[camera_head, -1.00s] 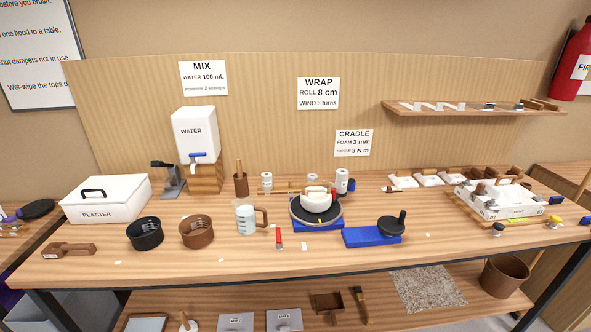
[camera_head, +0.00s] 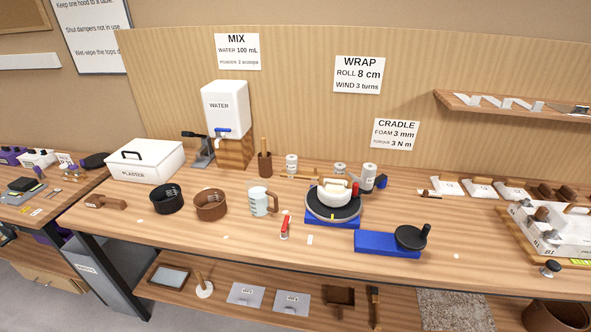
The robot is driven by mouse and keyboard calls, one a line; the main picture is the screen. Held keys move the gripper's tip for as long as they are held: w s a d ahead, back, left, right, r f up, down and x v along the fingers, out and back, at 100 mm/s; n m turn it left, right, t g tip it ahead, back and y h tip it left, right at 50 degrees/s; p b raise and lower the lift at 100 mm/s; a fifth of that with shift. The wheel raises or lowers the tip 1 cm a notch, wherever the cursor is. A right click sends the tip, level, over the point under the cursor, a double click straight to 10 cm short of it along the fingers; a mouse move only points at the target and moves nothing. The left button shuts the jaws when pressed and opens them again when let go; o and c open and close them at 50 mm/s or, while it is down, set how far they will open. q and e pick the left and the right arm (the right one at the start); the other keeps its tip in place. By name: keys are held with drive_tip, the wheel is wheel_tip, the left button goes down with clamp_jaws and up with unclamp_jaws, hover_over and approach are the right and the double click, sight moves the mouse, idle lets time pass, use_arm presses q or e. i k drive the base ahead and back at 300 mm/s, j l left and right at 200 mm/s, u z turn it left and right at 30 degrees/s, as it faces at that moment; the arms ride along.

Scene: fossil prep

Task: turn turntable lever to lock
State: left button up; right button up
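The turntable (camera_head: 320,212) is a dark round disc on a blue base, standing right of the middle of the bench. A white rounded piece (camera_head: 333,192) with brown and red parts sits on it. A small red-tipped lever-like piece (camera_head: 285,228) lies on the bench just left of the blue base; I cannot tell whether it joins the turntable. A second blue base (camera_head: 375,243) in front carries a black disc with an upright black knob (camera_head: 411,236). Neither of my grippers is in view.
A clear measuring jug (camera_head: 261,202), a brown bowl (camera_head: 210,205) and a black bowl (camera_head: 166,198) stand to the left. A white plaster box (camera_head: 150,158) and a water tank (camera_head: 225,108) are behind. The front strip of the bench is mostly clear.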

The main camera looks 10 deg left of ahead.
sight(283, 231)
drive_tip(key=i+l+u, duration=0.15)
drive_tip(key=l+u, duration=0.2)
drive_tip(key=l, duration=0.6)
drive_tip(key=l+u, duration=0.3)
drive_tip(key=l, duration=0.7)
drive_tip(key=l+u, duration=0.35)
drive_tip(key=l, duration=0.65)
